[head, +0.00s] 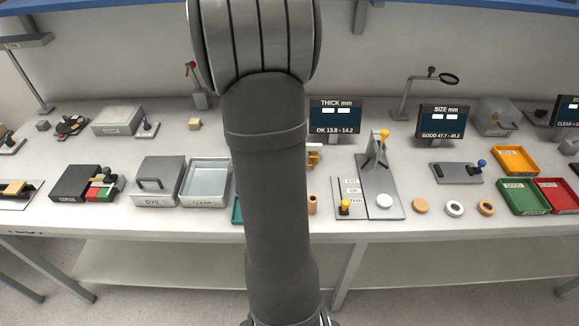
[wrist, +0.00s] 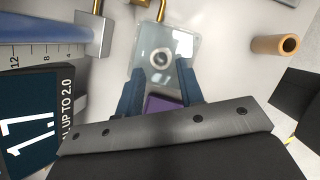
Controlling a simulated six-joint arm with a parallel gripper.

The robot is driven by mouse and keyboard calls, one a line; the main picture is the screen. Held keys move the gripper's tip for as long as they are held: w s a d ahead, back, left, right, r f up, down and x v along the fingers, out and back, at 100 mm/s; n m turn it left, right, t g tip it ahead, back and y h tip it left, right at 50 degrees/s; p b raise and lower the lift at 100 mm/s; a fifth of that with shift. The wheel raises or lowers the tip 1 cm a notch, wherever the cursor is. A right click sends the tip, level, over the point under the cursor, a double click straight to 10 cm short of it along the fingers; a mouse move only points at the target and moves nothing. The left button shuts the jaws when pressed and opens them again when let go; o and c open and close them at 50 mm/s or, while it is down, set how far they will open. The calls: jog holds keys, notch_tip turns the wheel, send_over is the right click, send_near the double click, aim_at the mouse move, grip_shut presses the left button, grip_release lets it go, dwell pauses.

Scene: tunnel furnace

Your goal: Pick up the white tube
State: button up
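I see no thing that is plainly a white tube. In the wrist view, my gripper (wrist: 155,88) has its two blue fingers apart, one on each side of a pale, glassy plate (wrist: 179,50). A small whitish ring with a dark centre (wrist: 160,58) shows on the plate, beyond the fingertips; I cannot tell whether it is a tube's end. A purple block (wrist: 163,103) shows between the finger bases. A tan tube (wrist: 275,45) lies to the right, apart from the fingers. In the head view my arm hides the gripper and the bench behind it.
A display (wrist: 30,125) and a blue bar with a scale (wrist: 45,32) lie to the left in the wrist view. In the head view, a lever fixture (head: 383,180), a dye box (head: 157,181), a clear-walled box (head: 206,182) and a green tray (head: 523,195) stand on the bench.

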jog(key=x, duration=0.4)
jog(key=shift+d+f, duration=0.25)
jog(key=shift+d, duration=0.05)
grip_shut()
jog(key=shift+r, duration=0.1)
